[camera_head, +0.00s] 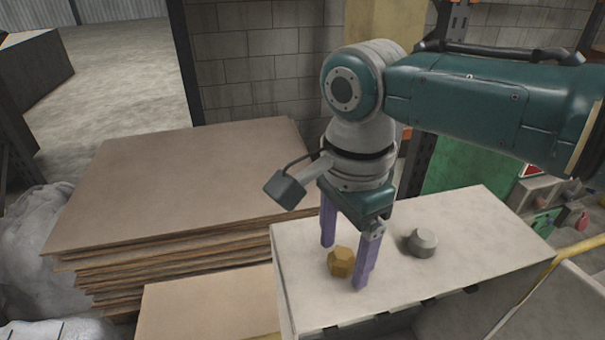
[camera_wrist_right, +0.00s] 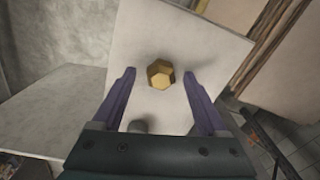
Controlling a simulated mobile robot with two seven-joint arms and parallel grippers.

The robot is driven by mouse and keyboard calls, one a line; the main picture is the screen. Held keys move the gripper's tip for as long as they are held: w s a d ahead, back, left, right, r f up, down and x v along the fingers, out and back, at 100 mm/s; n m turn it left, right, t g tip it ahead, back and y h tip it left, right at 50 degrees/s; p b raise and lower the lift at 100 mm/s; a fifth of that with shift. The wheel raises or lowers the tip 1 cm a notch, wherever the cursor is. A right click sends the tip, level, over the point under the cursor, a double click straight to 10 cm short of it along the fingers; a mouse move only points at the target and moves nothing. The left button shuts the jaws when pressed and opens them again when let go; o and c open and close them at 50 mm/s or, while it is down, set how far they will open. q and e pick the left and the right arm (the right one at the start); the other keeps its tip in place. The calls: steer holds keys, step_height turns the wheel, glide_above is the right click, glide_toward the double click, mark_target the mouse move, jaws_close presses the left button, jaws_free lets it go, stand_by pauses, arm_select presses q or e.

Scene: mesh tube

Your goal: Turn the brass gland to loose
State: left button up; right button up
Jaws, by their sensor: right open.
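The brass gland (camera_head: 341,262) is a faceted, gold-coloured piece on the pale top of a box-like bench (camera_head: 459,240). My right gripper (camera_head: 343,265) points down over it with its purple fingers apart, one on each side of the gland in the head view. In the right wrist view the gland (camera_wrist_right: 160,74) shows beyond the open fingertips (camera_wrist_right: 160,76), centred between them, with a gap on both sides. I cannot tell the exact height of the fingertips over the bench top. My left gripper is not in view.
A grey round knob (camera_head: 420,242) stands on the bench just right of the gripper; a grey piece (camera_wrist_right: 138,126) shows low in the wrist view. Stacked brown sheets (camera_head: 180,190) lie to the left. A yellow rail (camera_head: 545,275) runs at the right.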

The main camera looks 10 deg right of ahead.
steer(key=shift+f, duration=0.15)
steer(key=shift+c, duration=0.3)
jaws_close()
stand_by(0.3)
